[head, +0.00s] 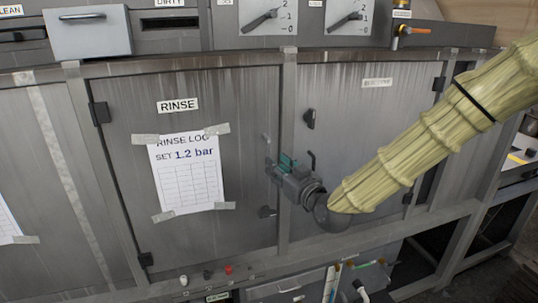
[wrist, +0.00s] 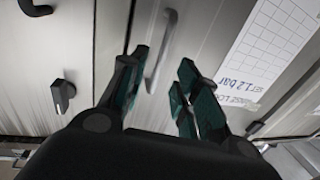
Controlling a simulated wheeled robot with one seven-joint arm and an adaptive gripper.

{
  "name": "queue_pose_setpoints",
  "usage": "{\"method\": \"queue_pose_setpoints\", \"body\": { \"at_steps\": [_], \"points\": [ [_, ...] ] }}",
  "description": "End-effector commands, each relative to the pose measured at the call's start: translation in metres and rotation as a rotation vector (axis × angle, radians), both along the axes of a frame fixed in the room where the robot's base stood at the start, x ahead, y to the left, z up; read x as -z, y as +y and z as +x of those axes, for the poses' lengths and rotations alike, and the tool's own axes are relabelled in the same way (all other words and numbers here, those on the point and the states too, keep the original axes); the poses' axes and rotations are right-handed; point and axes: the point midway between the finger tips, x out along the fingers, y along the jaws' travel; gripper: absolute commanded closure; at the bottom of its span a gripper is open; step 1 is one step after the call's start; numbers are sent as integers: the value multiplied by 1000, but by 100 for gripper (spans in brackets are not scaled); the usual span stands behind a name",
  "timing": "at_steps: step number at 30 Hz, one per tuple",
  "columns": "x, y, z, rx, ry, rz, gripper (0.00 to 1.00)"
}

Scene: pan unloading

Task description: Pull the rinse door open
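The rinse door (head: 235,110) is a grey metal panel with a RINSE label (head: 178,105) and a taped log sheet (head: 187,172). It looks shut in its frame. Its upright bar handle shows in the wrist view (wrist: 163,45). My gripper (head: 277,163) is at the door's right edge, by the handle. In the wrist view, its two teal-lined fingers (wrist: 162,62) are apart, with the handle seen between and beyond their tips. I see no clear contact. In the head view the gripper hides part of the handle.
Dark hinges (head: 100,112) are on the rinse door's left side. A neighbouring panel (head: 350,120) with a latch (head: 309,118) is to the right. Dials (head: 268,18) and a grey drawer (head: 88,32) are above.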

Motion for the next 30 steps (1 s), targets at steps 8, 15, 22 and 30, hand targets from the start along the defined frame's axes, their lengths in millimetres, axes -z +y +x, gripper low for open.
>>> {"method": "queue_pose_setpoints", "body": {
  "at_steps": [8, 15, 22, 30],
  "points": [
    [-2, 20, 36, 0, 2, 0, 68],
    [0, 29, 51, 0, 1, 0, 68],
    [1, 30, 53, 0, 1, 0, 68],
    [1, 30, 53, 0, 1, 0, 99]
  ]
}}
